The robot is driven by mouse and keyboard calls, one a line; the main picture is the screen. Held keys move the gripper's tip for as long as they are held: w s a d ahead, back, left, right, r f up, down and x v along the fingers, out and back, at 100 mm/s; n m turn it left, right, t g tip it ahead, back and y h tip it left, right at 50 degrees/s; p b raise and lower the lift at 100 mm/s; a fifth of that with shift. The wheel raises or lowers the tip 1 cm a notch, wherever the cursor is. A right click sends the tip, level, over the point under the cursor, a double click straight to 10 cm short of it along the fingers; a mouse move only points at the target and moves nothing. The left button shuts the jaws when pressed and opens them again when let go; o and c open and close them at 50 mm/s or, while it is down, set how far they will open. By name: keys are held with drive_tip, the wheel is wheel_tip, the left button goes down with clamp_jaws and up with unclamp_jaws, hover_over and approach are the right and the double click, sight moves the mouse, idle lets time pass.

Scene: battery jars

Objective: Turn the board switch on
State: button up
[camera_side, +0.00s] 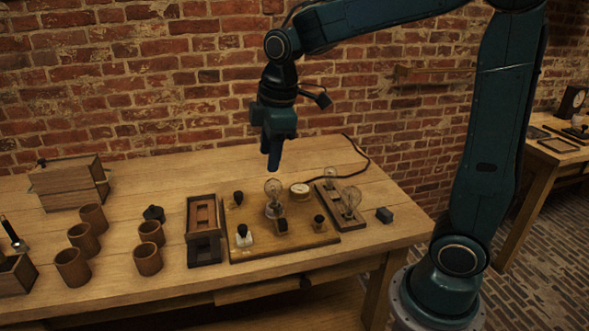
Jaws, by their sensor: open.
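A wooden board (262,247) lies on the workbench and carries a glass bulb (273,188), a round pale dial (300,190) and small dark-knobbed parts. One part has a white base and black knob (243,235) at the board's front left. A dark block (282,226) sits near the front middle, and dark knobs stand at the back left (238,199) and right (319,222). I cannot tell for certain which part is the switch or how it is set. My gripper (273,164) points down above the bulb, open, seen edge-on and touching nothing.
Several brown jars (148,259) stand left of the board, beside a wooden tray (201,216). More bulbs (350,200) stand on a dark strip at the right. A small dark block (384,215) sits near the bench's right edge. A wooden box (65,183) stands back left.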

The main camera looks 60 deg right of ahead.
sight(243, 227)
drive_tip(key=w+d+f+n+g, duration=0.1)
drive_tip(key=w+f+n+g, duration=0.1)
drive_tip(key=w+f+n, duration=0.4)
drive_tip(key=w+f, duration=0.4)
drive_tip(key=shift+w+d+f, duration=0.15)
drive_tip(key=shift+w+d, duration=0.05)
drive_tip(key=shift+w, duration=0.1)
drive_tip(key=shift+f, duration=0.1)
wheel_tip(243, 227, down, 14)
drive_tip(key=shift+r, duration=0.2)
idle(0.4)
clamp_jaws()
